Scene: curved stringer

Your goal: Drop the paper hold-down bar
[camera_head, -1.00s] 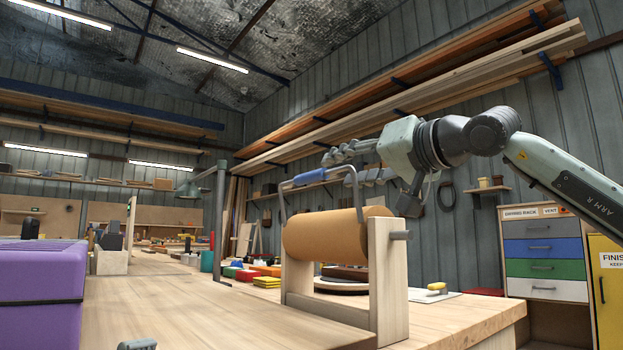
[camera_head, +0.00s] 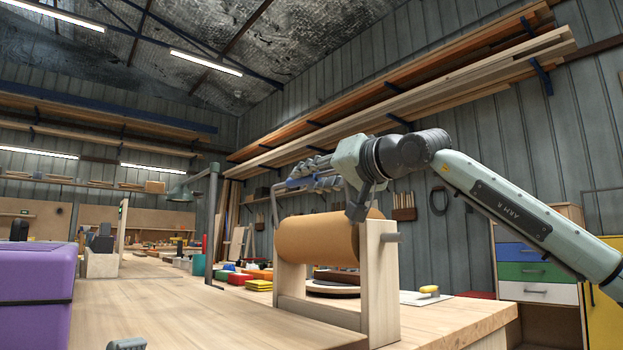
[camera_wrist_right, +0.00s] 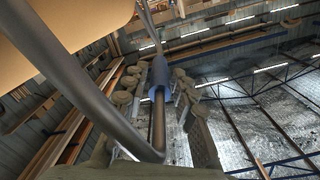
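The paper hold-down bar is a bent grey rod with a blue sleeve (camera_head: 300,183), above a brown paper roll (camera_head: 318,239) on a wooden stand (camera_head: 381,285). In the right wrist view, the grey rod (camera_wrist_right: 85,75) runs beside the roll, and the blue sleeve (camera_wrist_right: 160,76) lies between the fingers. My right gripper (camera_head: 312,178) is at the sleeve, with one finger on each side; the fingers look spread, and contact is unclear. A small grey piece (camera_head: 127,344) at the bottom edge may be my left gripper; its fingers are hidden.
The stand is on a wooden workbench (camera_head: 190,310). A purple box (camera_head: 35,285) stands at the left. Behind the roll are round discs (camera_head: 333,287), coloured blocks (camera_head: 258,284) and a yellow-handled tool (camera_head: 429,290). A drawer cabinet (camera_head: 540,270) stands at the right.

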